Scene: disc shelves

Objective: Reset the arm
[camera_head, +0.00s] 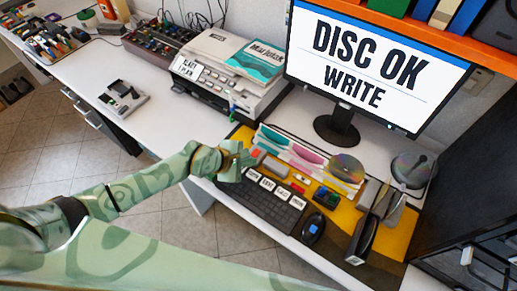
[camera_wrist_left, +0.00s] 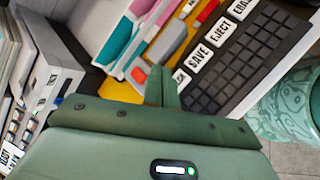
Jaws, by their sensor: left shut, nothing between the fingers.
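My left gripper (camera_head: 243,155) is shut and empty in the head view, above the desk at the left end of the black keyboard (camera_head: 265,204). In the left wrist view its closed fingers (camera_wrist_left: 162,86) point toward the keyboard's large white keys, which read SAVE and EJECT. My left arm reaches in from the left, patterned pale green. The monitor (camera_head: 375,62) reads "DISC OK" and "WRITE". My right gripper is not clearly in view.
A printer (camera_head: 215,85) with papers on top stands behind the gripper. A disc (camera_head: 346,168) lies behind the keyboard.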

